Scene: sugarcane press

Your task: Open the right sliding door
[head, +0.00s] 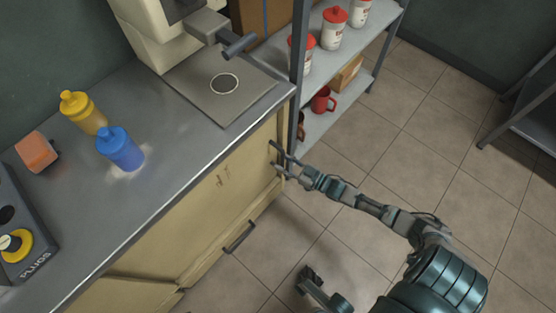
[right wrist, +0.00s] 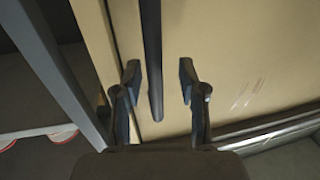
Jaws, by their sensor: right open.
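The right sliding door (head: 232,185) is a beige panel on the front of the cabinet under the counter. It also fills much of the right wrist view (right wrist: 235,50). A dark, long vertical handle (right wrist: 153,60) is on it. My right gripper (head: 275,160) is at the cabinet's right end by this handle. In the right wrist view my right gripper (right wrist: 159,72) is open, one finger on each side of the handle, with gaps visible. A dark part, seemingly my left gripper (head: 310,278), shows low over the floor; its jaws are unclear.
A metal shelf rack (head: 335,120) with red-capped bottles and a red mug (head: 323,100) stands close right of the cabinet. The counter (head: 165,180) carries a yellow bottle (head: 83,112), a blue bottle (head: 121,149) and a machine (head: 160,35).

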